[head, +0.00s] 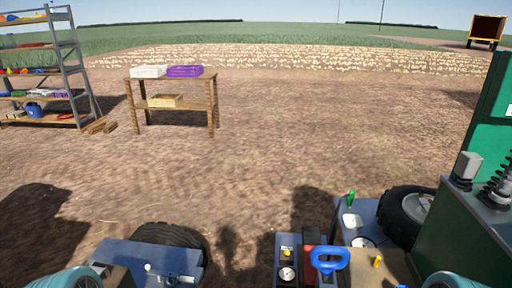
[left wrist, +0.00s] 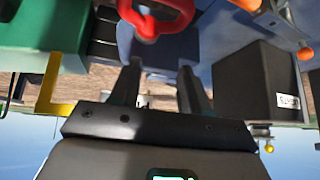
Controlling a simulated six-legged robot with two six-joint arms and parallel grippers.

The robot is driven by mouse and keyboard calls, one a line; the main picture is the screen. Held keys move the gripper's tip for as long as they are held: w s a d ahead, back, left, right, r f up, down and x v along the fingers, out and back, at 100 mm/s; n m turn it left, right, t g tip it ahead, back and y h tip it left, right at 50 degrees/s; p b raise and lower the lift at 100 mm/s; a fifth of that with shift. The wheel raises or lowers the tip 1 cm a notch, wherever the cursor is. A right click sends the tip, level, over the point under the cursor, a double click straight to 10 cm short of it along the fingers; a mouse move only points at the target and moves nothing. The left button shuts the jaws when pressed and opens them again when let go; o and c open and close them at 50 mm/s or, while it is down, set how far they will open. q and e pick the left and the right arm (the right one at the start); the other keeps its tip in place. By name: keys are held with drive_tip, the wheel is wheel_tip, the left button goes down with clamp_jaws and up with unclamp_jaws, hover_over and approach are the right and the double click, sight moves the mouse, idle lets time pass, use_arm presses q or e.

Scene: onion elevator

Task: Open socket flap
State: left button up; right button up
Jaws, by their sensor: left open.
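My left gripper (left wrist: 160,72) shows in the left wrist view with its two dark fingers apart and nothing clearly held between them. A black box (left wrist: 258,80) with a small white label stands to the right of the fingers. A red looped handle (left wrist: 157,18) is beyond the fingertips, at the top. I cannot make out a socket flap for certain in either view. In the head view neither gripper shows; only rounded teal parts of my arms reach in at the bottom corners.
The head view shows machinery with a blue handle (head: 329,260), a green lever (head: 351,198) and a green cabinet (head: 460,235) at right. A wooden table (head: 170,105) and a shelf rack (head: 45,75) stand far left. Bare soil lies between. Orange knobs (left wrist: 305,53) edge the wrist view.

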use_arm(q)
drive_tip(key=s+d+f+g+h, duration=0.1)
drive_tip(key=s+d+g+h, duration=0.2)
drive_tip(key=s+d, duration=0.4)
drive_tip(key=s+h, duration=0.1)
drive_tip(key=s, duration=0.3)
drive_tip(key=shift+f+m+g, duration=0.3)
drive_tip(key=shift+f, duration=0.1)
drive_tip(key=s+d+g, duration=0.1)
drive_tip(key=s, duration=0.1)
drive_tip(key=s+d+h, duration=0.1)
drive_tip(key=s+d+g, duration=0.1)
drive_tip(key=s, duration=0.1)
drive_tip(key=shift+s+g, duration=0.3)
drive_tip(key=shift+s, duration=0.05)
drive_tip(key=shift+c, duration=0.3)
drive_tip(key=shift+s+n, duration=0.3)
drive_tip(key=shift+n, duration=0.3)
drive_tip(key=shift+c, duration=1)
